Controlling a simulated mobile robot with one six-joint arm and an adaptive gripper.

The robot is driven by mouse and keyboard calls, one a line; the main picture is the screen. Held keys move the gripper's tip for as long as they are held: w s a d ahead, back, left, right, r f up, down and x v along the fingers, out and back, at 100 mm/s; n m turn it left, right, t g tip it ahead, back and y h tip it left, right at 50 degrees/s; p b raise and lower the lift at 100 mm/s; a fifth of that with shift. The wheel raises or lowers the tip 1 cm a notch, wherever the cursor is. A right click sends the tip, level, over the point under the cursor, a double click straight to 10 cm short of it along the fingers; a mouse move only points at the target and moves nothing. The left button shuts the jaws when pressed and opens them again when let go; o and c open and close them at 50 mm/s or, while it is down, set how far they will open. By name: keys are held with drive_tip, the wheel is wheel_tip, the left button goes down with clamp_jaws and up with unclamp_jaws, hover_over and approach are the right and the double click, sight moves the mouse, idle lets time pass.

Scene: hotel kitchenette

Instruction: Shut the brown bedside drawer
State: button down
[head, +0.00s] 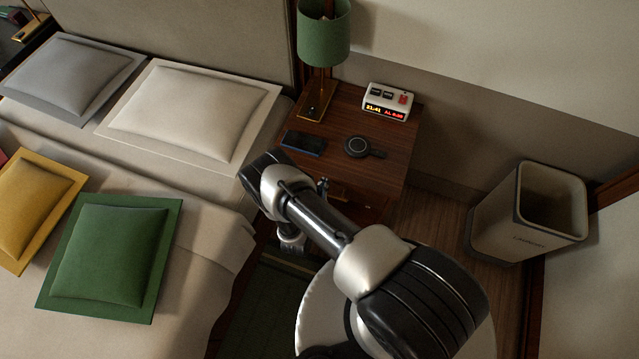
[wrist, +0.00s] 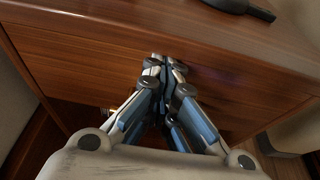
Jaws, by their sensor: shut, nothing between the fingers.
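The brown bedside cabinet (head: 395,165) stands beside the bed, and its wooden drawer front (wrist: 85,70) fills much of the wrist view, below the top edge. My gripper (wrist: 165,62) is shut and empty, with its fingertips at the upper middle of the drawer front. I cannot tell whether they touch it. In the head view my gripper (head: 323,185) shows only in part at the cabinet's front, and my arm hides most of the drawer. I cannot tell how far the drawer stands out.
The bed with a green cushion (head: 112,258) is close on the left. A bin (head: 495,215) stands right, with open floor between.

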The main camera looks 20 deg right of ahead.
drive_tip(key=v, duration=0.8)
drive_tip(key=w+d+r+m+g+h, duration=0.1)
drive_tip(key=w+r+m+g+h, duration=0.2)
drive_tip(key=r, duration=0.6)
drive_tip(key=w+d+r+m+g+h, duration=0.1)
drive_tip(key=w+d+r+m, duration=0.15)
drive_tip(key=r+m, duration=0.4)
drive_tip(key=s+d+r+m+g, duration=0.1)
drive_tip(key=d+r+m+g, duration=0.15)
drive_tip(key=r, duration=0.55)
drive_tip(key=s+d+r+m+g, duration=0.1)
drive_tip(key=s+r+m+g, duration=0.15)
drive_tip(key=r, duration=0.55)
drive_tip(key=s+d+r+m+g+y, duration=0.25)
drive_tip(key=s+r+m+y, duration=0.35)
drive_tip(key=s+r+m, duration=0.6)
drive_tip(key=s+a+r+m+t+y, duration=0.2)
drive_tip(key=s+a+r+t+y, duration=0.2)
drive_tip(key=s+a+r+y, duration=0.2)
drive_tip(key=v, duration=0.4)
drive_tip(key=shift+s+a, duration=0.25)
drive_tip(key=shift+s, duration=0.1)
drive_tip(key=shift+r+m+t, duration=0.1)
drive_tip(key=shift+m+t, duration=0.15)
